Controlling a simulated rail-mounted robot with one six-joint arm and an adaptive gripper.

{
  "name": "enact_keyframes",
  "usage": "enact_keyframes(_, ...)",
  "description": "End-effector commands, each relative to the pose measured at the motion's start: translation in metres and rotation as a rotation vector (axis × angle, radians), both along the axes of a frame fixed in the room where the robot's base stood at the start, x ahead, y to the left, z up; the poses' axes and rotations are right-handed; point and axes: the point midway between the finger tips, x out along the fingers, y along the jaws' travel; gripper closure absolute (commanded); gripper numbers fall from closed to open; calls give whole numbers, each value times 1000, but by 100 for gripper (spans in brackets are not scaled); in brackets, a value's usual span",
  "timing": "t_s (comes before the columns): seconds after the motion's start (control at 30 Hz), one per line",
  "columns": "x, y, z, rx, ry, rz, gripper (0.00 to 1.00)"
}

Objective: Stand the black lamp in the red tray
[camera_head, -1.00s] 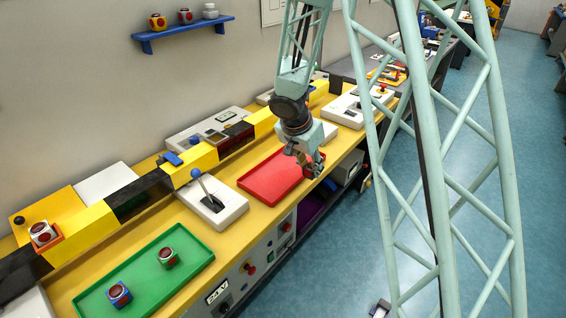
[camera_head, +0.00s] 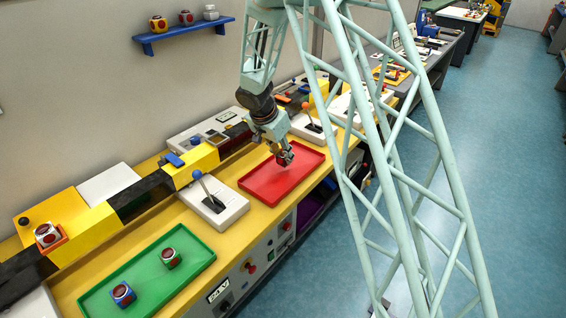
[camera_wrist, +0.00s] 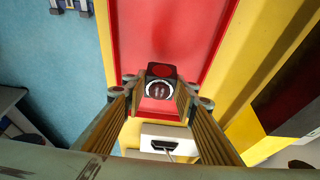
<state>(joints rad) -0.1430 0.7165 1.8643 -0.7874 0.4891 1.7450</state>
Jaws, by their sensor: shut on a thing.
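The black lamp (camera_wrist: 161,73) is a small dark cube with a red disc on its side and a round dark-red lens in a pale ring. My gripper (camera_wrist: 158,98) is shut on it, one finger on each side. In the head view my gripper (camera_head: 285,158) hangs over the far right part of the red tray (camera_head: 262,188), and the lamp is mostly hidden among the fingers. In the wrist view the red tray (camera_wrist: 165,30) lies behind the lamp. I cannot tell how far the lamp is above the tray floor. Nothing else shows in the tray.
A lever box with a blue knob (camera_head: 214,203) stands left of the red tray, and one with an orange knob (camera_head: 312,124) behind it. A green tray (camera_head: 193,247) holds a green and a blue lamp. A yellow-black beam (camera_head: 150,192) runs along the bench's back.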

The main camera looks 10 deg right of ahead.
Motion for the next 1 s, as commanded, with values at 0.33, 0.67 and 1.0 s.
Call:
enact_keyframes(0.33, 0, 0, -2, 0, 0, 0, 87)
enact_keyframes(0.67, 0, 0, -29, 0, 1, -1, 87)
enact_keyframes(1.0, 0, 0, -35, 0, 0, 0, 87)
